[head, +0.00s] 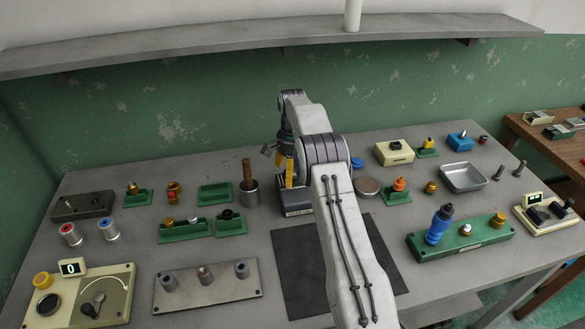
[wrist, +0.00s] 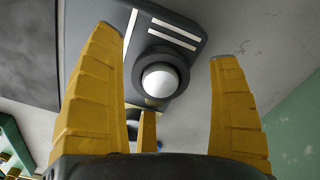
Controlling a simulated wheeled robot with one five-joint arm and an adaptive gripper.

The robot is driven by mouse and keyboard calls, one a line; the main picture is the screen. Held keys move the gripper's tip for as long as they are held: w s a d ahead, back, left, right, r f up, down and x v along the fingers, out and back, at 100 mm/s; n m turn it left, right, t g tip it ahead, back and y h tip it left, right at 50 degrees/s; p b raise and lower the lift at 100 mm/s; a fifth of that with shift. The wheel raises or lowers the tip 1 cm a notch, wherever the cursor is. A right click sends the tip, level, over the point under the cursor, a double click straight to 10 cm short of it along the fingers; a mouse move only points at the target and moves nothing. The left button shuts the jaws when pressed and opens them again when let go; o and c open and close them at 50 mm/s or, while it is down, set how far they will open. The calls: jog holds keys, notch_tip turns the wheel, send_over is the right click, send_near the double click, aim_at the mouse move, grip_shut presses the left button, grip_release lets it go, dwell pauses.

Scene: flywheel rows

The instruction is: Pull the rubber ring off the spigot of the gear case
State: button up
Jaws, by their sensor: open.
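The gear case (wrist: 190,22) is a dark grey box with white stripes on its face. In the head view the dark case (head: 294,208) stands on the bench under my gripper. A pale round spigot end (wrist: 160,81) faces the wrist camera, with a dark ring (wrist: 160,54) around it. I cannot tell how much of the dark collar is rubber. My gripper (wrist: 165,44) is open, its yellow fingers spread left and right of the spigot, with no contact visible. In the head view the gripper (head: 287,168) hides part of the case.
A metal cup with a wooden-handled tool (head: 248,190) stands close left of the case. A round grey disc (head: 367,187) lies to the right, partly near my arm. A dark mat (head: 300,265) in front is bare. Green holders and small parts fill both sides.

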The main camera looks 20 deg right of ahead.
jog(key=c, duration=1.4)
jog(key=shift+r+p, duration=0.8)
jog(key=shift+p, duration=0.15)
dwell(1.3)
jog(key=shift+r+p, duration=1.7)
jog(key=shift+p, duration=0.1)
